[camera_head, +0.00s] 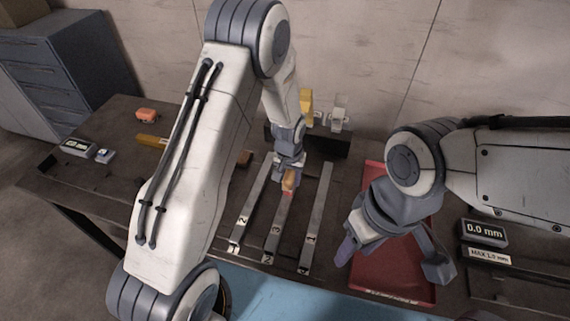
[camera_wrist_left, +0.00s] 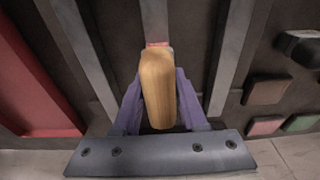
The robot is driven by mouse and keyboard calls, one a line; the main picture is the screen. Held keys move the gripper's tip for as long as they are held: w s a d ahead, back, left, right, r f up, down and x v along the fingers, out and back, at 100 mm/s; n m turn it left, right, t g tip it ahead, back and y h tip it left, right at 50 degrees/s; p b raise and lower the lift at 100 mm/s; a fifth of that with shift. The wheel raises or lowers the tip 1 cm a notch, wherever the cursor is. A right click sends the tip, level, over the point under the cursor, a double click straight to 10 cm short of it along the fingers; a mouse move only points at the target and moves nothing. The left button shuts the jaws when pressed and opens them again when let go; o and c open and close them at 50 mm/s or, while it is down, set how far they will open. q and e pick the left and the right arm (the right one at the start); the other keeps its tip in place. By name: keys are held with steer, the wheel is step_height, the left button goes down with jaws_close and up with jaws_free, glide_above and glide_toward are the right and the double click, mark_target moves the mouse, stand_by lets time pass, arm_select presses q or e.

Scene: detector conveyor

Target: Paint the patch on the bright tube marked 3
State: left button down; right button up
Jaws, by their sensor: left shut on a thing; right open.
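My right gripper (camera_head: 392,258) is open and empty.
A red tray (camera_head: 400,290) lies below my right gripper. Gauges reading 0.0 mm stand at the right (camera_head: 483,233) and at the left (camera_head: 77,147). A dark block (camera_head: 325,142) with a yellow piece (camera_head: 306,103) is behind the tubes.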

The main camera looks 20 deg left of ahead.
arm_select(q)
steer(key=shift+w+d+r+p, duration=0.1)
steer(key=shift+d+r+p, duration=0.1)
steer(key=shift+r, duration=0.35)
steer(key=shift+d+r+p, duration=0.1)
steer(key=shift+r+p, duration=0.1)
steer(key=shift+r, duration=0.65)
steer(key=shift+a+r+p, duration=0.4)
steer(key=shift+r+p, duration=0.4)
steer(key=shift+p, duration=0.05)
steer(key=shift+d+r+p, duration=0.1)
steer(key=shift+r+p, duration=1.3)
steer(key=shift+r, duration=0.5)
